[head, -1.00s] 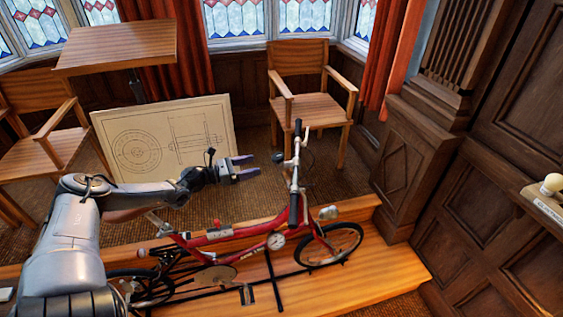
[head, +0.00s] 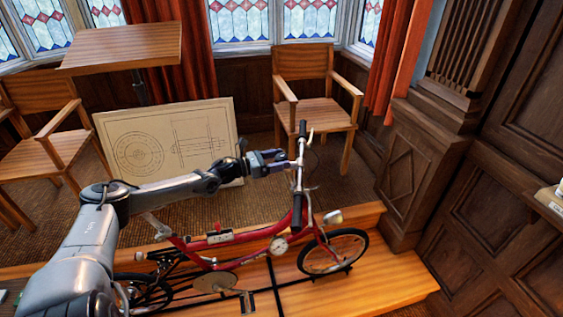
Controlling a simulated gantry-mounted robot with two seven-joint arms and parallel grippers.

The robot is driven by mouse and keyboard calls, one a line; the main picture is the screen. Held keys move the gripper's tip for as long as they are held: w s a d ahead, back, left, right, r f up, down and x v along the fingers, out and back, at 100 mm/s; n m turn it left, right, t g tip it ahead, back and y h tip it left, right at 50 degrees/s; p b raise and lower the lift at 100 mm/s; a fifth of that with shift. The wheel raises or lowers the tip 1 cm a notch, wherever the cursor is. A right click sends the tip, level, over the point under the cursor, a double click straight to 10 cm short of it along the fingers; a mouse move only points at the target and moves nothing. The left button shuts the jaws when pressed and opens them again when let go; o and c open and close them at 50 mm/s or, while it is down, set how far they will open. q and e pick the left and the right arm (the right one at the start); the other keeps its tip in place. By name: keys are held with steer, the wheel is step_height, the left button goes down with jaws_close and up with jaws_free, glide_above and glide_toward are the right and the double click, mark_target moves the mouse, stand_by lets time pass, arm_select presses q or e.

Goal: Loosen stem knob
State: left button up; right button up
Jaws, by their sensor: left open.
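A red folding bicycle (head: 255,237) stands upright on a wooden platform. Its handlebar stem (head: 298,178) rises at the front, with dark grips on the bar. My left gripper (head: 288,161) is open, with its fingers pointing right at the upper stem. The fingertips overlap the stem in the picture; I cannot tell whether they touch it. The stem knob cannot be made out; it is too small or hidden by the fingers. My right gripper is not in view.
The wooden platform (head: 390,283) lies under the bicycle. A drawing board (head: 222,120) leans behind my left arm. Wooden chairs (head: 320,112) and a tilted-top table (head: 120,45) stand behind. Dark panelling (head: 480,205) closes the right side.

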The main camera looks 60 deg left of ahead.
arm_select(q)
steer(key=shift+w+d, duration=0.15)
steer(key=shift+w, duration=0.4)
steer(key=shift+c, duration=0.5)
